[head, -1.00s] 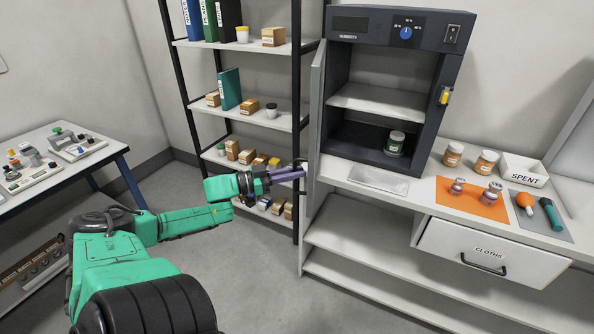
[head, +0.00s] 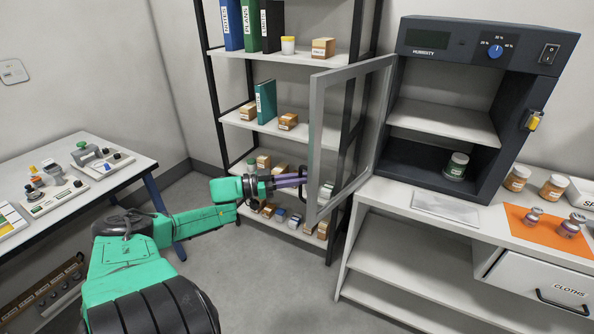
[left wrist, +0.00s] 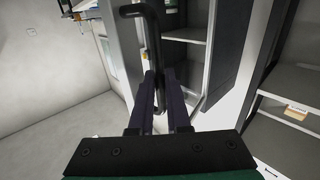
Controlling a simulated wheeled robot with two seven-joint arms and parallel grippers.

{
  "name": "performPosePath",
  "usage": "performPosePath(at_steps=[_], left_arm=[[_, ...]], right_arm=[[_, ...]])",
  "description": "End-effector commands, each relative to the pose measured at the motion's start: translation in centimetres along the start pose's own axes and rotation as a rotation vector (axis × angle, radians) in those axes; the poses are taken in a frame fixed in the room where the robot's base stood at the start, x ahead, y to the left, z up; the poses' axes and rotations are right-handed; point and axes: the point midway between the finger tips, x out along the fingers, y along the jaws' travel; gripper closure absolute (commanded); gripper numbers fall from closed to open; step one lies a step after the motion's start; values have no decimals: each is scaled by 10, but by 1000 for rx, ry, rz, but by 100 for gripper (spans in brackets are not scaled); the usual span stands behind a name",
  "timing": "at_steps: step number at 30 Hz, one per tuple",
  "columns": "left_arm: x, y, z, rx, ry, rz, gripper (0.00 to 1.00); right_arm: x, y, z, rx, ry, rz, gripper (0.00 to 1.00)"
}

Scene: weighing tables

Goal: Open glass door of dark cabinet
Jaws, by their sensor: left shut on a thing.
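The dark cabinet (head: 430,170) stands on the white counter with its front open. Its glass door (head: 316,130), in a grey frame, is swung out to the left and seen at an angle. My left gripper (head: 303,180) is at the door's outer edge. In the left wrist view its fingers (left wrist: 160,95) are shut on the dark bar handle (left wrist: 150,50). Inside the cabinet are a white shelf (head: 445,120) and a green jar (head: 456,166) on the floor. My right gripper is not in view.
A shelf rack (head: 265,119) with binders and small boxes stands behind the door. On the counter are a pale sheet (head: 445,208), an orange mat (head: 530,236) and amber jars (head: 517,178). A side table (head: 120,150) stands left. The grey floor between is clear.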

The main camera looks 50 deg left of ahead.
Motion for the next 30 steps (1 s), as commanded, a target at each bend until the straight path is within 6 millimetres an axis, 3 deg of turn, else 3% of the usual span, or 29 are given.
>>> performPosePath(at_steps=[13, 14, 15, 16, 26, 30], left_arm=[[0, -4, -2, 2, 1, -13, 100], [0, -5, -2, 2, 2, -13, 78], [0, -5, -2, 3, 2, -13, 62], [0, -4, -2, 3, 2, -12, 56], [-1, -3, -1, 1, 0, -8, 56], [-13, -3, -1, -2, -1, -8, 56]], right_arm=[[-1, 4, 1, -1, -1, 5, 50], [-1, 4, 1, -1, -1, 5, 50], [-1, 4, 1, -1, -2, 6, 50], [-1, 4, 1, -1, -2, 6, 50], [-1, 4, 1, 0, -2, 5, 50], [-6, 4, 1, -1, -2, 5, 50]])
